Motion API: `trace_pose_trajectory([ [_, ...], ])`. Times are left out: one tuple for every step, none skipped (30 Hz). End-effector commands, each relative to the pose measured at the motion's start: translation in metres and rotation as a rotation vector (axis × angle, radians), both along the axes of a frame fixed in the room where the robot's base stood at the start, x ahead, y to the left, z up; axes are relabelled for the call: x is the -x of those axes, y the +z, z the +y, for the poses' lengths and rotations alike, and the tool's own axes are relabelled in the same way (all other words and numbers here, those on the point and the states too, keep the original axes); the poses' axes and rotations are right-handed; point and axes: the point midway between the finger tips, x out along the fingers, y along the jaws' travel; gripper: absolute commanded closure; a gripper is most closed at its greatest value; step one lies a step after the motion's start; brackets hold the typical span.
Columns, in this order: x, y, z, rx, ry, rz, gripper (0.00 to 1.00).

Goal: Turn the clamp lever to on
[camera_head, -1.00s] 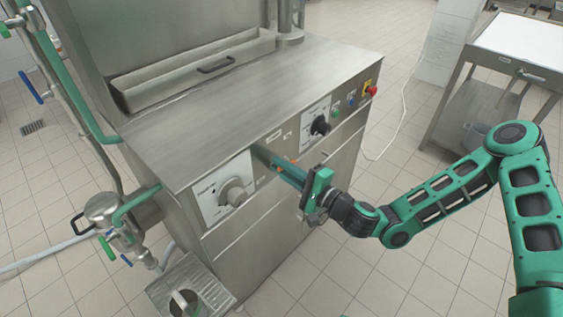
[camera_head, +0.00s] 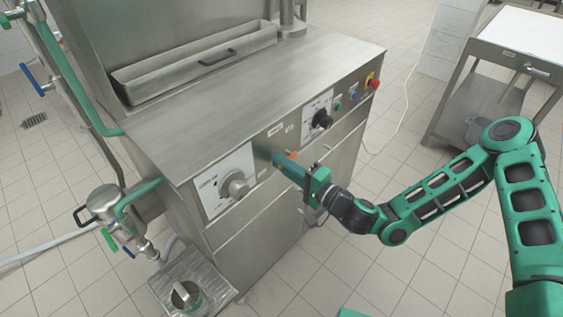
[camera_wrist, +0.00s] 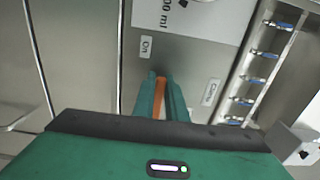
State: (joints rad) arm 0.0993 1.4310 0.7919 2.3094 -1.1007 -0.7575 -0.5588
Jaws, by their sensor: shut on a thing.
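The clamp lever is orange. In the wrist view the lever (camera_wrist: 159,98) lies between the two green fingers of my gripper (camera_wrist: 160,82), which are shut on it. In that view the "On" label (camera_wrist: 146,47) is above and left of the lever, and the "Clamp" label (camera_wrist: 211,92) is to its right. In the head view my gripper (camera_head: 276,158) reaches the front panel between the two dials, and a bit of orange lever (camera_head: 291,154) shows just above the fingers. The rest of the lever is hidden by the fingers.
The left dial (camera_head: 236,186) and the black right dial (camera_head: 322,119) flank my gripper on the panel. A red button (camera_head: 375,84) sits at the panel's right end. A metal cup (camera_head: 186,296) stands on the drip tray (camera_head: 222,290) below.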

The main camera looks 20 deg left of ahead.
Motion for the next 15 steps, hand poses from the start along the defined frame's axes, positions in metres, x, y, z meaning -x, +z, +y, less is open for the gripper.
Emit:
trace_pose_trajectory([
  [-0.0047, -0.0027, -0.0018, 0.006, -0.011, -0.003, 1.00],
  [-0.0047, -0.0028, -0.0018, 0.006, -0.011, -0.003, 1.00],
  [-0.0047, -0.0028, -0.0018, 0.006, -0.011, -0.003, 0.84],
  [-0.0046, -0.0027, -0.0017, 0.006, -0.010, -0.003, 0.76],
  [-0.0043, -0.0025, -0.0015, 0.006, -0.010, -0.003, 0.70],
  [-0.0037, -0.0022, -0.0013, 0.005, -0.008, -0.002, 0.70],
  [-0.0033, -0.0021, -0.0013, 0.005, -0.008, -0.002, 0.70],
  [-0.0029, -0.0019, -0.0011, 0.005, -0.007, -0.001, 0.70],
  [-0.0025, -0.0017, -0.0009, 0.004, -0.006, -0.002, 0.70],
  [-0.0022, -0.0016, -0.0008, 0.004, -0.005, -0.002, 0.70],
  [-0.0020, -0.0015, -0.0007, 0.004, -0.005, -0.002, 0.70],
  [-0.0016, -0.0013, -0.0006, 0.003, -0.004, -0.001, 0.70],
  [-0.0014, -0.0012, -0.0007, 0.003, -0.004, -0.001, 0.70],
  [-0.0011, -0.0012, -0.0011, 0.003, -0.003, -0.001, 0.70],
  [-0.0005, -0.0012, -0.0023, 0.003, -0.003, 0.000, 0.70],
])
